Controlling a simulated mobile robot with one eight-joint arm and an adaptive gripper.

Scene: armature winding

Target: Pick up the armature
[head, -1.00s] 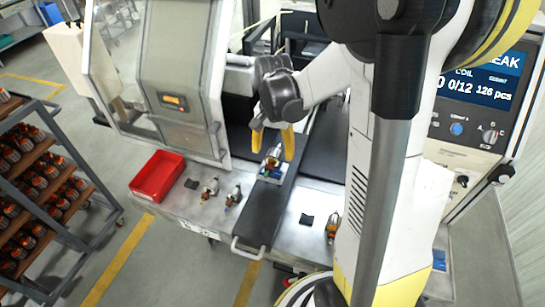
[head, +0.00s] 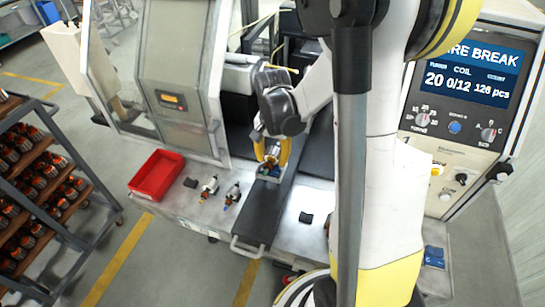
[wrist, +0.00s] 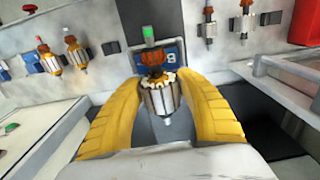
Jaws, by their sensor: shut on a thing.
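The armature (wrist: 157,95) has a silver ribbed core, copper windings and a thin shaft with a green tip. It stands between the two yellow fingers of my gripper (wrist: 157,82), which is shut on it. In the head view the armature (head: 271,161) is partly hidden by my gripper (head: 272,148), over the dark sliding tray (head: 262,212). A blue holder marked 9 (wrist: 172,54) is right behind the armature; I cannot tell whether they touch.
Other armatures (head: 209,187) (head: 232,194) lie on the metal bench left of the tray, near a red bin (head: 157,175). A rack of armatures (head: 35,165) stands at far left. The control panel (head: 467,85) at right reads wire break. A black pad (head: 306,217) lies right of the tray.

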